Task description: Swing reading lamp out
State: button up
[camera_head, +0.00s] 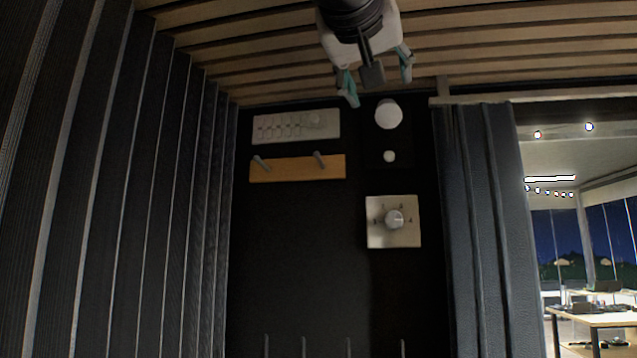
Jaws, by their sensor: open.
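My gripper (377,84) hangs down from the top of the view, empty, its two teal-tipped fingers spread apart. Just below it in the picture is a round white disc (388,114) on the dark back wall, with a small white knob (389,156) under it. This may be the reading lamp, but I cannot tell for sure. No lamp arm shows clearly. The fingers look apart from the disc, though the depth between them is hard to judge.
Left of the disc are a white switch panel (296,126) and a wooden strip (297,168) with two pegs. Below is a square dial plate (393,221). Dark curtains (495,225) hang at right, beside an opening with a table (597,319). A slatted ceiling (240,40) is close above.

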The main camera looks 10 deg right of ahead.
aim_at(387, 110)
jog(key=p+x, duration=0.2)
jog(key=x, duration=1)
jog(key=shift+w, duration=0.1)
jog(key=shift+p, duration=0.3)
jog(key=c, duration=1.1)
